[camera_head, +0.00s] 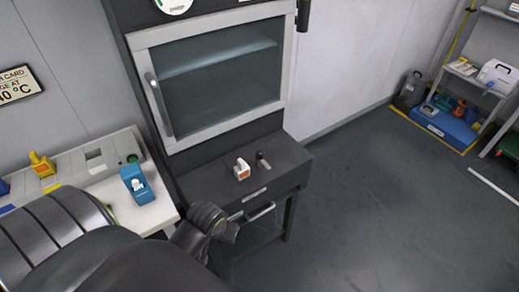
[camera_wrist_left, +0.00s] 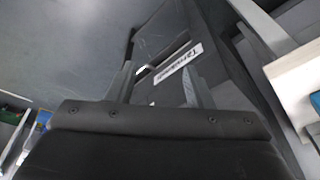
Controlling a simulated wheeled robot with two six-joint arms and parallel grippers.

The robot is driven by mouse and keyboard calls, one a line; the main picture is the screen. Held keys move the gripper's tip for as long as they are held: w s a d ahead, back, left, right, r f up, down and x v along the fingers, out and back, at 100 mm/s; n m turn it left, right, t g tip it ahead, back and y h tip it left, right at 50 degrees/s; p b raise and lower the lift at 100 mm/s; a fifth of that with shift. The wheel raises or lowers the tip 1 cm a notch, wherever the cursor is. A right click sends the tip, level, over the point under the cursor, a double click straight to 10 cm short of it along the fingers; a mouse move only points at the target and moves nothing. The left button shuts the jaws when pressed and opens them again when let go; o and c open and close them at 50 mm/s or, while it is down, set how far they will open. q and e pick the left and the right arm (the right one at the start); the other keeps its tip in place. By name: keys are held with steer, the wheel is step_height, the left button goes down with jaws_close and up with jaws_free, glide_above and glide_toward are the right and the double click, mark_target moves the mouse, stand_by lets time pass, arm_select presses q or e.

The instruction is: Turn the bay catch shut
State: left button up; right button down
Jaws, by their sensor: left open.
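A dark stand under the glass-doored cabinet has an open-looking bay (camera_head: 258,232) below its top. A pale bar (camera_head: 261,211) crosses the bay's upper front, under a small white label (camera_head: 255,194). I cannot make out the bay catch for certain; a small dark knob-like piece (camera_head: 262,160) stands on the stand's top.
A white-and-orange item (camera_head: 242,169) sits on the stand's top. A white bench (camera_head: 158,212) with a blue dispenser (camera_head: 137,184) is at the left. The cabinet door's handle (camera_head: 158,104) sticks out. The floor (camera_head: 400,215) to the right is clear.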

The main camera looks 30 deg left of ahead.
arm_select(q)
steer(key=w+a+r+n+g, duration=0.15)
steer(key=w+r+n, duration=0.25)
steer(key=w, duration=0.5)
steer(key=w+a+r+n, duration=0.2)
steer(key=w+r+n, duration=0.15)
steer(key=w, duration=0.55)
step_height(320, 180, up, 11)
steer(key=n+g+h+b, duration=0.1)
steer(key=n+b, duration=0.1)
steer(key=n, duration=0.6)
glide_above(260, 152)
step_height(260, 152, down, 15)
steer(key=shift+s+r+p, duration=0.15)
steer(key=shift+r+p, duration=0.05)
steer(key=shift+p, duration=0.25)
steer(key=c, duration=1)
